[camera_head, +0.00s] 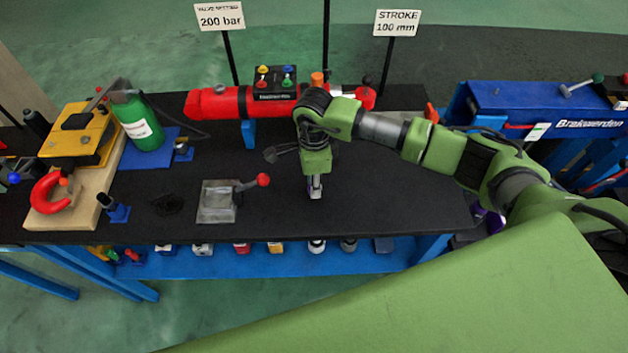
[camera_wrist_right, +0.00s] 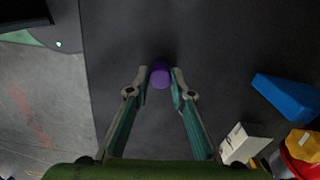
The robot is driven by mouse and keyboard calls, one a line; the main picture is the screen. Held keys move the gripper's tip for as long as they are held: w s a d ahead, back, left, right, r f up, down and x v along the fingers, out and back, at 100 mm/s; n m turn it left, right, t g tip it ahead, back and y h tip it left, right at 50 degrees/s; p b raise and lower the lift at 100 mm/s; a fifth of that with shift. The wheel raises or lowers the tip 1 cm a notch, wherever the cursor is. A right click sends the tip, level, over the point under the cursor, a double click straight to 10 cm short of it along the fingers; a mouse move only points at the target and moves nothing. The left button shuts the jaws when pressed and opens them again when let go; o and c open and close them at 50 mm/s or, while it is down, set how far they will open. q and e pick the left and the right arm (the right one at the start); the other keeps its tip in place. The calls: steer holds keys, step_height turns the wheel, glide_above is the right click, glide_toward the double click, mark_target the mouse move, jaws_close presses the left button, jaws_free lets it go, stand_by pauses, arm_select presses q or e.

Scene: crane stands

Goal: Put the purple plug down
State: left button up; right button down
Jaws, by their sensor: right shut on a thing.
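The purple plug (camera_wrist_right: 160,76) shows in the right wrist view as a round purple piece between the two fingertips. My right gripper (camera_wrist_right: 160,80) is shut on it, one finger on each side. In the head view my right gripper (camera_head: 315,191) points down over the black table top (camera_head: 380,205), right of the grey metal plate. The plug cannot be made out there. I cannot tell whether the plug touches the table. My left gripper is not in view.
A grey plate with a red-knobbed lever (camera_head: 216,203) lies left of the gripper. A red cylinder (camera_head: 215,103) lies behind. A green bottle (camera_head: 140,122) and yellow block (camera_head: 75,137) stand at left. The table around the gripper is mostly clear. Small items fill the blue lower shelf (camera_head: 215,264).

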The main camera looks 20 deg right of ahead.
steer(key=shift+f, duration=0.2)
steer(key=c, duration=1.8)
jaws_free()
steer(key=shift+r, duration=0.1)
